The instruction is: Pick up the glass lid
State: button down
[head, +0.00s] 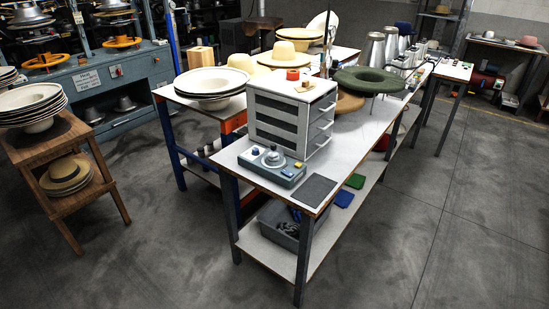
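No thing here is clearly a glass lid. A small round, greyish piece with a knob (273,157) sits on top of a blue-grey control box (271,168) near the front of the white-topped workbench (268,196). It may be the lid, but it is too small to tell whether it is glass. My gripper is not in view.
A grey drawer unit (290,118) with a red object (293,75) on top stands behind the box. A dark square pad (312,190) lies to its right. A green hat (368,81) sits farther back. Stacked pale dishes (211,82) stand to the left. The floor (430,210) at right is clear.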

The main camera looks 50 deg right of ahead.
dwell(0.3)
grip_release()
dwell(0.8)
